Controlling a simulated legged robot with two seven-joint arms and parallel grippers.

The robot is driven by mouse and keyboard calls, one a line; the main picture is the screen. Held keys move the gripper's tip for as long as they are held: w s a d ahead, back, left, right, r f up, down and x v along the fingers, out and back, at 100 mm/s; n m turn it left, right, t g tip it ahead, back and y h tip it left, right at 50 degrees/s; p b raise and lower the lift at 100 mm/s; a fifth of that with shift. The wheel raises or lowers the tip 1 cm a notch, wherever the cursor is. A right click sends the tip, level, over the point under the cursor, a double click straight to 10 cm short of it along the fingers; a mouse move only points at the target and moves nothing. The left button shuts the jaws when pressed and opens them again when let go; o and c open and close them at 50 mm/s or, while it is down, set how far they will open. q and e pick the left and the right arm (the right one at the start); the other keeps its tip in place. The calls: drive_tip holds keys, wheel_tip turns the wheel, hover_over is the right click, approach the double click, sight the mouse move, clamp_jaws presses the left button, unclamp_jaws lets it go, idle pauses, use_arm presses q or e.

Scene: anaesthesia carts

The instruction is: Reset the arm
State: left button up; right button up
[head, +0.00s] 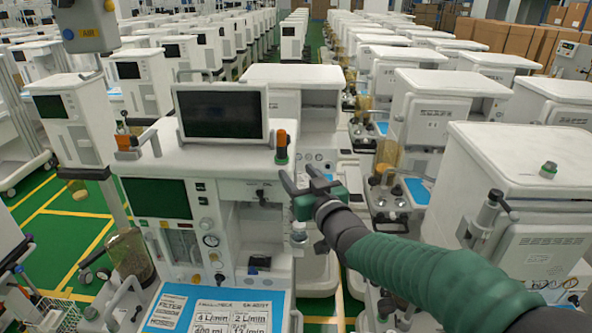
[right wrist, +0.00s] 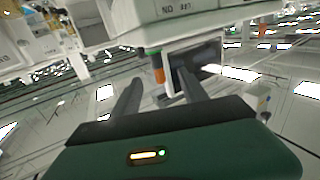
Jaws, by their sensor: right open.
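My right gripper (head: 302,176) is open and empty in the head view, in front of the right side of the nearest anaesthesia cart (head: 215,165). Its dark fingers point up and away from me. The right wrist view shows the two fingers (right wrist: 158,88) spread apart with nothing between them. An orange-topped cylinder (head: 281,146) stands on the cart just beyond the fingers; it also shows in the right wrist view (right wrist: 158,72).
The cart carries a dark monitor (head: 221,112) and a blue work surface with labels (head: 215,312). More white carts crowd the right (head: 530,160) and the back. Green floor with yellow lines (head: 65,215) is free at the left. Cardboard boxes (head: 505,38) stand at the back right.

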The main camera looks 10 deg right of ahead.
drive_tip(key=s+d+f+m+g+h+b, duration=0.1)
drive_tip(key=s+d+f+g+b, duration=0.15)
drive_tip(key=s+f, duration=0.45)
drive_tip(key=s+d+f+g+h+b, duration=0.1)
drive_tip(key=s+d+f+g+h, duration=0.15)
drive_tip(key=f, duration=0.85)
drive_tip(key=s+d+f+m+g+h+b, duration=0.1)
drive_tip(key=s+d+f+g+b, duration=0.25)
drive_tip(key=f, duration=0.55)
use_arm(q)
drive_tip(key=s+x, duration=0.1)
drive_tip(key=x, duration=0.6)
drive_tip(key=shift+s+d+f+b, duration=0.3)
drive_tip(key=shift+s+d+f, duration=0.05)
drive_tip(key=shift+s, duration=0.15)
use_arm(e)
drive_tip(key=s+d+f+g, duration=0.1)
drive_tip(key=s+f+g, duration=0.2)
drive_tip(key=s+f, duration=0.3)
drive_tip(key=s+d+f+m+g, duration=0.1)
drive_tip(key=s+f+g, duration=0.2)
drive_tip(key=s, duration=1)
wheel_tip(320, 180, down, 3)
drive_tip(key=shift+s+d+r, duration=0.1)
drive_tip(key=shift+s+d, duration=0.3)
